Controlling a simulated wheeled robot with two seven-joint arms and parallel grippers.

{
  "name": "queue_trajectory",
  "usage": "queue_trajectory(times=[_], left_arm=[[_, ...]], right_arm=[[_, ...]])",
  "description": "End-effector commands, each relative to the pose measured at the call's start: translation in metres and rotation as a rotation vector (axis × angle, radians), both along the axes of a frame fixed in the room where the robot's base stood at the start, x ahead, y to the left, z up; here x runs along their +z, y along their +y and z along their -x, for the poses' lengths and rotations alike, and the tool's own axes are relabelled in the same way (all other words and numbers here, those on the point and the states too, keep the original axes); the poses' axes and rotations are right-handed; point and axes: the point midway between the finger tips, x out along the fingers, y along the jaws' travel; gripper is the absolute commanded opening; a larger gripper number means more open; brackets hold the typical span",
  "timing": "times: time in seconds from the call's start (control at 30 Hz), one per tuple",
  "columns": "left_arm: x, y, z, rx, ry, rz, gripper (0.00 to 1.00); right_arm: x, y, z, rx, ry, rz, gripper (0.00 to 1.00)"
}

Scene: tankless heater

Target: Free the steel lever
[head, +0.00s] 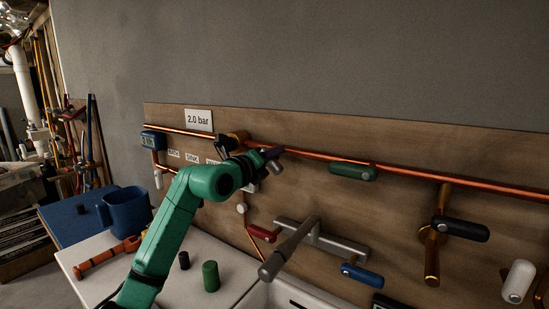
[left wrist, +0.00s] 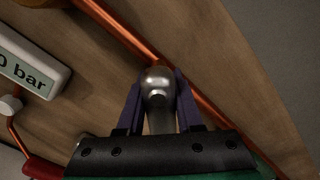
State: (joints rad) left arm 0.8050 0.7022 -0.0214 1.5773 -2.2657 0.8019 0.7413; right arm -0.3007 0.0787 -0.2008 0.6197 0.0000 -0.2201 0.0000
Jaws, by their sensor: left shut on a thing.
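My left gripper (head: 272,156) reaches up to the copper pipe on the wooden board. In the left wrist view its two purple fingers (left wrist: 158,100) are shut on the steel lever (left wrist: 158,82), a shiny metal piece with a rounded end, one finger on each side. The lever's end lies in front of the copper pipe (left wrist: 125,38). In the head view the gripper and green arm hide most of the lever, and its mount is not clear. My right gripper is not in view.
The board carries a green handle (head: 353,172), a grey T-shaped handle (head: 290,248) jutting outward, a blue handle (head: 362,275), a black handle (head: 462,229) and a "2.0 bar" sign (head: 198,120). A blue mug (head: 128,212) and green cylinder (head: 210,276) stand below left.

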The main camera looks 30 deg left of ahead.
Motion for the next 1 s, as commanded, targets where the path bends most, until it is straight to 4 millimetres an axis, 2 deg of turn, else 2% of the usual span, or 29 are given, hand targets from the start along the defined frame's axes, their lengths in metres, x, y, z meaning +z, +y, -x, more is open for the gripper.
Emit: queue_trajectory(times=[0.3,0.77,0.8,0.87,0.9,1.0], left_arm=[[0.0014,-0.0011,0.0002,0.0,0.016,0.114,0.0],[0.0014,-0.0011,0.0002,0.0,0.018,0.13,0.0],[0.0014,-0.0011,0.0002,0.0,0.018,0.13,0.39],[0.0014,-0.0011,0.0003,0.0,0.018,0.129,0.62],[0.0014,-0.0011,0.0003,0.0,0.018,0.129,0.65],[0.0015,-0.0012,0.0003,0.0,0.018,0.129,0.65]], right_arm=[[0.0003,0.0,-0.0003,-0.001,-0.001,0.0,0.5],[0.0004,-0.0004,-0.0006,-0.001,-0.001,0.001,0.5],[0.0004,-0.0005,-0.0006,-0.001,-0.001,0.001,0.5],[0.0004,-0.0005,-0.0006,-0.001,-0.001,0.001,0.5],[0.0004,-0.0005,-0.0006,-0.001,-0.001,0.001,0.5],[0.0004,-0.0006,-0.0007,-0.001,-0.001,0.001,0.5]])
